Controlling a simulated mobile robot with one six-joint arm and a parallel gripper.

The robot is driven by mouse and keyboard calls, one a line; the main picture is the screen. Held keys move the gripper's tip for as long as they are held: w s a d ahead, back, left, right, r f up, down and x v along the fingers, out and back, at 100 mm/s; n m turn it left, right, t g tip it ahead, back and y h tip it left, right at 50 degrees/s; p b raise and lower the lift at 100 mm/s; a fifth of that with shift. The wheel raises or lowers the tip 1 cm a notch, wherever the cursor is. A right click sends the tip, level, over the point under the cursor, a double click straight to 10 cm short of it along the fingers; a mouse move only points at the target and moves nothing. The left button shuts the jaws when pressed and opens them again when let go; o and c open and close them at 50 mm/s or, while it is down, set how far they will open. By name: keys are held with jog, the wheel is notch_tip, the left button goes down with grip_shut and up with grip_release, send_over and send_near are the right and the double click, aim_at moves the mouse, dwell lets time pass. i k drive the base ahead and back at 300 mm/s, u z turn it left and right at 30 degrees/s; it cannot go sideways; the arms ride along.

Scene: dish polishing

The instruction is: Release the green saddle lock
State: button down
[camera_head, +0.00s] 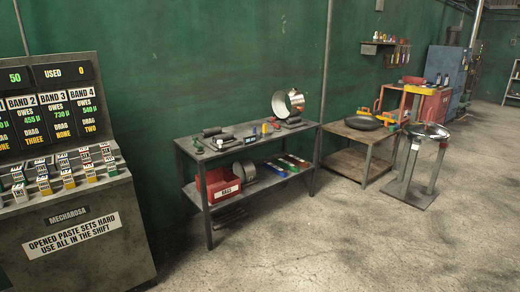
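A shiny shallow dish (428,130) rests on a grey metal stand (411,190) with upright posts, at the right. A small red part (443,145) sits at the top of the right post. No green lock can be made out clearly on this stand; the parts under the dish rim are too small to tell. My gripper is not in view, so its state and distance from the stand do not show.
A low wooden table (362,132) carries a dark pan (363,123). A paste cabinet (75,225) stands left. The front floor is clear.

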aim_at(196, 145)
jog(key=u, duration=0.3)
jog(key=i, duration=0.9)
jog(key=u, duration=0.9)
jog(key=i, duration=0.5)
jog(key=u, duration=0.85)
jog(key=i, duration=0.85)
jog(key=u, duration=0.5)
